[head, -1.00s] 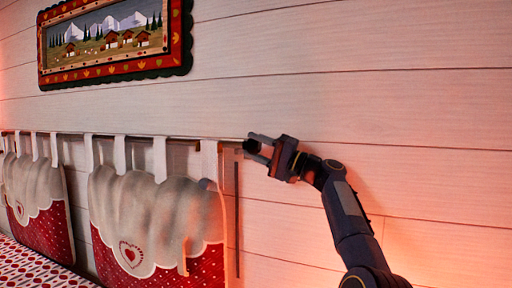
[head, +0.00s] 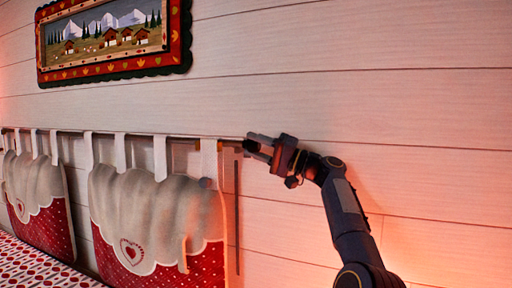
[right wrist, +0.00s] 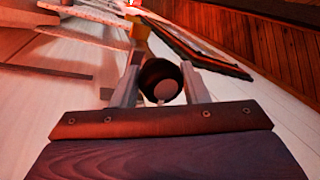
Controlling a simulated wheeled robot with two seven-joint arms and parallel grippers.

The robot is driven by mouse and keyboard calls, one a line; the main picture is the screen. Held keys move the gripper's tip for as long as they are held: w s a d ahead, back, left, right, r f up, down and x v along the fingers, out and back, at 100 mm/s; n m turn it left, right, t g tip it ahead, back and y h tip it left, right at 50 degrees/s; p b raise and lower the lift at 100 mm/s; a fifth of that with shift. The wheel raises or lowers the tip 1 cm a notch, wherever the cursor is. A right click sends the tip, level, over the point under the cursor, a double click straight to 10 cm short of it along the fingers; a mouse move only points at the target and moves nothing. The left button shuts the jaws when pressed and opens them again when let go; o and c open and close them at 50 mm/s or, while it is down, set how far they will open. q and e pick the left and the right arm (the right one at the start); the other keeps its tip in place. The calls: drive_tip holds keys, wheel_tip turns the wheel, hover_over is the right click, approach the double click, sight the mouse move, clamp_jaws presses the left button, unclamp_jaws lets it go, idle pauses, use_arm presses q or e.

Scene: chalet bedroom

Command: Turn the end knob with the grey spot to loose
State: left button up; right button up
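The dark round end knob (head: 250,146) sits at the right end of the curtain rod, by the plank wall. In the right wrist view the knob (right wrist: 153,76) faces me and shows a pale grey spot (right wrist: 165,90) low on its face, a little right of the middle. My right gripper (head: 259,147) reaches it from the right. Its two fingers (right wrist: 160,78) lie on either side of the knob and appear to touch it. My left gripper is in neither view.
Red and cream cushions (head: 155,225) hang by cloth tabs from the rod (head: 180,138), left of the knob. A framed mountain picture (head: 115,40) hangs above. The wall to the right is clear apart from my arm.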

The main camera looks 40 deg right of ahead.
drive_tip(key=o, duration=0.4)
